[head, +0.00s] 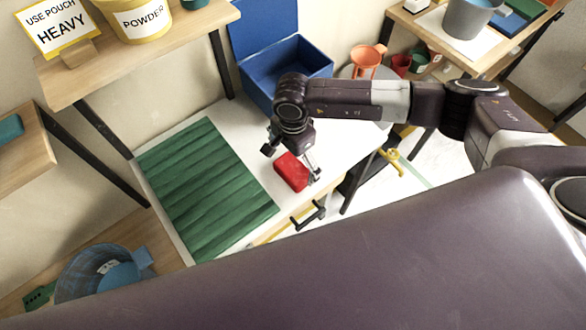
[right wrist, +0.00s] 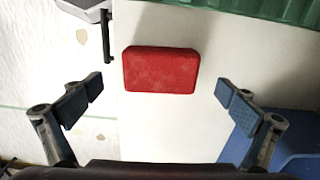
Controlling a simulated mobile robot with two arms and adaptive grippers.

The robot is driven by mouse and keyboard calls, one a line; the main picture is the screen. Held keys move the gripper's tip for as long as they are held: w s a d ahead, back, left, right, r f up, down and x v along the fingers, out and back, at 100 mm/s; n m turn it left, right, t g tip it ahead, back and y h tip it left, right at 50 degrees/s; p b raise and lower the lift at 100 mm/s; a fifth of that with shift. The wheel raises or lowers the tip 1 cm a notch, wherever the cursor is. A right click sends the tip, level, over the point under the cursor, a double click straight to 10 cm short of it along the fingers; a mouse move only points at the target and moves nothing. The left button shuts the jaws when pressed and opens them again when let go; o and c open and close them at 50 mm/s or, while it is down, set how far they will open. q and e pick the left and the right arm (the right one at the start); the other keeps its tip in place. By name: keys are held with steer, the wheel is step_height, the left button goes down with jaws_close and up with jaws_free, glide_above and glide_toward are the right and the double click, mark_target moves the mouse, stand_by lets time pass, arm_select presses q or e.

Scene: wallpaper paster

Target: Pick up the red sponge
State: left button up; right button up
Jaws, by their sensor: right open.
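The red sponge (head: 291,172) lies flat on the white tabletop, to the right of the green ridged sheet in the head view. My right gripper (head: 292,163) is above it, pointing down, with a finger showing on each side of the sponge. In the right wrist view the sponge (right wrist: 161,69) shows whole, ahead of the open fingers and between their lines. The right gripper (right wrist: 166,103) is open and empty, and I see no contact with the sponge. My left gripper is not in view.
The green ridged sheet (head: 203,187) covers much of the white table (head: 343,137). A blue open box (head: 297,70) stands at the table's back. A black drawer handle (head: 308,216) sticks out at the front edge. Shelves with buckets stand behind.

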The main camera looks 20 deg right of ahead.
mark_target(293, 168)
step_height(293, 168, down, 3)
steer(key=shift+f+p, duration=0.2)
steer(key=shift+p, duration=0.6)
steer(key=shift+f, duration=0.6)
steer(key=shift+c, duration=0.6)
steer(key=c, duration=1)
